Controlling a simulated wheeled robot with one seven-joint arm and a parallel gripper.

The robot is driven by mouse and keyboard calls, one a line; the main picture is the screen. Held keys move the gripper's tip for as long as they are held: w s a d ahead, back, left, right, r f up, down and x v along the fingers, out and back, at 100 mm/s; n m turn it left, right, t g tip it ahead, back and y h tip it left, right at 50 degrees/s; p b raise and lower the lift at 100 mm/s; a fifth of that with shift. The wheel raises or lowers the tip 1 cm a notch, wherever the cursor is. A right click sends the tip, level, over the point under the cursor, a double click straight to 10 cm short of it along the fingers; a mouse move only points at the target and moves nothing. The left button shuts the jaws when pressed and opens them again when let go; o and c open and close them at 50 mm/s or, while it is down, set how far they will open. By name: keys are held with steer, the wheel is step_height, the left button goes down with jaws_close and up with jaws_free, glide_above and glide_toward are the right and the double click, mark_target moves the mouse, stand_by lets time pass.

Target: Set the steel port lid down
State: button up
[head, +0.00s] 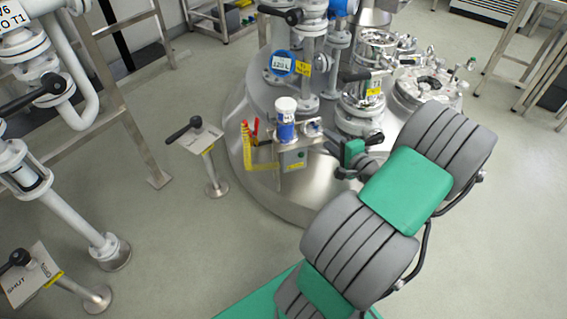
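My arm reaches in from the bottom of the head view, and its green and dark end, my gripper (342,155), is beside the front of the steel reactor vessel (250,120). The fingers are small and partly covered by the arm, so I cannot tell whether they are open or shut, or whether they hold anything. I cannot pick out a loose steel port lid for certain. A round steel port (428,86) with fittings around its rim is on the vessel's top at the right, beyond my arm.
A white-capped bottle (286,122) stands on a small steel shelf with a grey box (293,159) below, left of my gripper. A yellow and red item (247,145) is beside it. Valve stands (213,170) and pipes are at left. The floor between is clear.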

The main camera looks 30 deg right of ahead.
steer(key=w+a+n+g+y, duration=0.1)
steer(key=a+n+g+y, duration=0.2)
steer(key=a, duration=0.5)
steer(key=w+a+f+n+g, duration=0.1)
steer(key=w+a+n+g, duration=0.15)
steer(key=a+n, duration=0.35)
steer(key=w+a+n+g+y, duration=0.1)
steer(key=a+n+g+y, duration=0.15)
steer(key=a, duration=0.65)
steer(key=s+a+r+n+g+h, duration=0.4)
steer(key=s+a+n, duration=0.3)
steer(key=s+a, duration=0.3)
steer(key=s+r+g, duration=0.1)
steer(key=s, duration=0.1)
steer(key=shift+s+n, duration=0.35)
steer(key=shift+s, duration=0.05)
